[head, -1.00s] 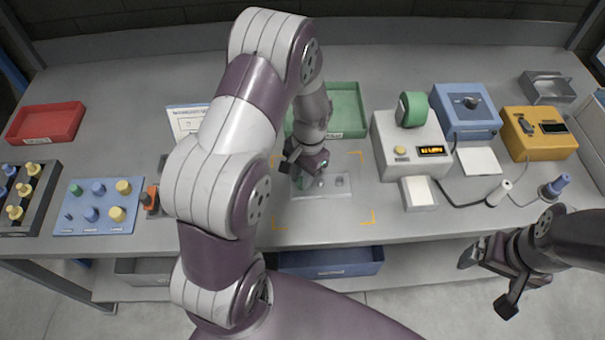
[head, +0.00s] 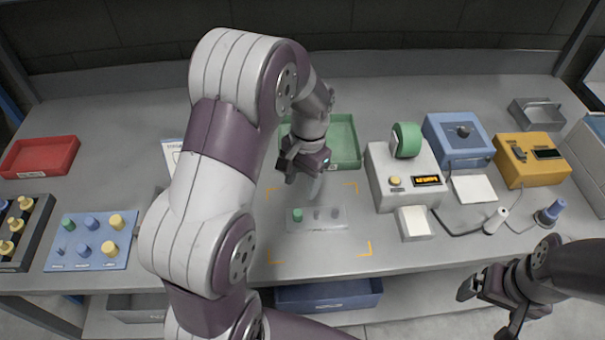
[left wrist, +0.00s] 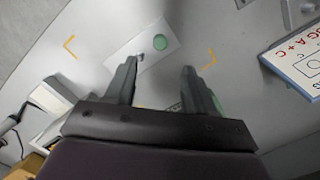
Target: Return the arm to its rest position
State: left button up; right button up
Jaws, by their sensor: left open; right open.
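My left gripper (head: 302,172) is above the bench, in front of the green tray (head: 345,142). In the left wrist view its two fingers (left wrist: 160,85) are apart with nothing between them. Beyond the fingertips lies a pale plate (head: 320,227) with a green peg (head: 297,215) standing at its left end and two grey spots to its right. The plate (left wrist: 128,52) and green peg (left wrist: 160,42) also show in the left wrist view, apart from the fingers. My right gripper (head: 487,305) is open and empty at the lower right, in front of the bench edge.
Orange corner marks frame the plate. A blue board (head: 92,240) with several pegs and a red tray (head: 40,156) are at left. A grey labelling machine (head: 405,175), blue box (head: 460,138) and yellow box (head: 530,160) stand at right. A blue drawer (head: 330,294) hangs below the bench.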

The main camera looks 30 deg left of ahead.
pick_arm(q)
jog(key=s+d+r+n+t, duration=0.2)
jog(key=s+d, duration=0.3)
jog(key=s, duration=0.5)
jog(key=shift+s+r+n+t, duration=0.15)
jog(key=shift+r+n+t, duration=0.15)
jog(key=shift+t, duration=0.2)
